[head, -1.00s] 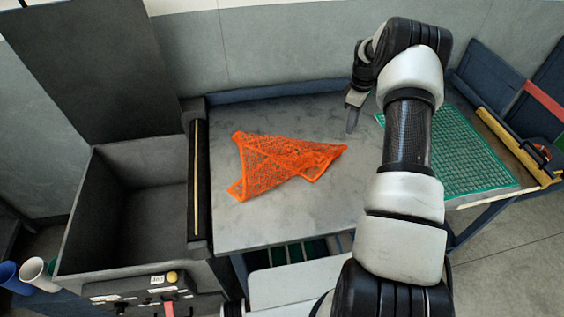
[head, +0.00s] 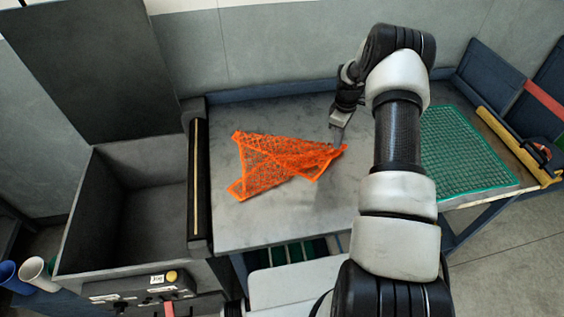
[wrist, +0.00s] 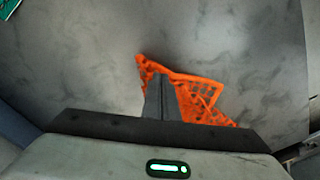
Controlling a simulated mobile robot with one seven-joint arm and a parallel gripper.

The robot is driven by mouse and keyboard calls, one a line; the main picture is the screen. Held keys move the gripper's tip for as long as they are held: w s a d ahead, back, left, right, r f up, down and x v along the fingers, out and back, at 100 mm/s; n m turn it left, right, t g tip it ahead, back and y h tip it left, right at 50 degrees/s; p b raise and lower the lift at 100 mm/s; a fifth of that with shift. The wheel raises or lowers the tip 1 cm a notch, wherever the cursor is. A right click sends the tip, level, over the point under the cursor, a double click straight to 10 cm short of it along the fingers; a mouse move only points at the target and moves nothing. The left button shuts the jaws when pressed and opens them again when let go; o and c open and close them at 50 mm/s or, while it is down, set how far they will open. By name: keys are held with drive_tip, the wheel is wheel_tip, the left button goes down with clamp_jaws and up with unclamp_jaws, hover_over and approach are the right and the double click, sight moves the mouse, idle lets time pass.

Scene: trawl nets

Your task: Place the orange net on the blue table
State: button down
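The orange net (head: 268,160) lies loosely folded on a grey tabletop (head: 300,215). My gripper (head: 337,145) is at the net's right corner, low over the tabletop. The wrist view shows the fingers (wrist: 160,85) together, with orange net (wrist: 200,92) showing on both sides of them. The fingers look shut on the net's corner, though the grip itself is partly hidden. The grey-topped table has a blue back edge (head: 270,91). To the right is a table with a blue frame (head: 478,222) that bears a green mesh sheet (head: 455,150).
A deep grey bin (head: 80,215) with a raised lid stands at the left, with a dark ledge beside the tabletop. Blue panels (head: 490,75) and a yellow bar (head: 508,140) edge the right table. The grey tabletop in front of the net is clear.

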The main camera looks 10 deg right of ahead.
wheel_tip(320, 180, down, 4)
drive_tip(key=b, duration=0.4)
drive_tip(key=shift+f, duration=0.2)
wheel_tip(320, 180, up, 9)
drive_tip(key=p, duration=0.4)
drive_tip(key=shift+r, duration=0.1)
drive_tip(key=s+a+r+m+t, duration=0.1)
drive_tip(key=s+a+r, duration=0.25)
drive_tip(key=r, duration=0.55)
drive_tip(key=s+a+r+m+t+h, duration=0.1)
drive_tip(key=s+a+r+m, duration=0.2)
drive_tip(key=r, duration=0.7)
drive_tip(key=s+a+r+t, duration=0.1)
drive_tip(key=s+a+r, duration=0.35)
drive_tip(key=r, duration=0.45)
drive_tip(key=s+a+r+m+t, duration=0.1)
drive_tip(key=s+a+r+m, duration=0.1)
drive_tip(key=s, duration=0.9)
drive_tip(key=s+a+r+m+t+y, duration=0.1)
drive_tip(key=s+a+r+m, duration=0.2)
drive_tip(key=s+a, duration=0.3)
drive_tip(key=s, duration=0.5)
drive_tip(key=shift+s+a+r+m+t, duration=0.25)
drive_tip(key=shift+s+m+t, duration=0.05)
drive_tip(key=shift+s+m, duration=0.1)
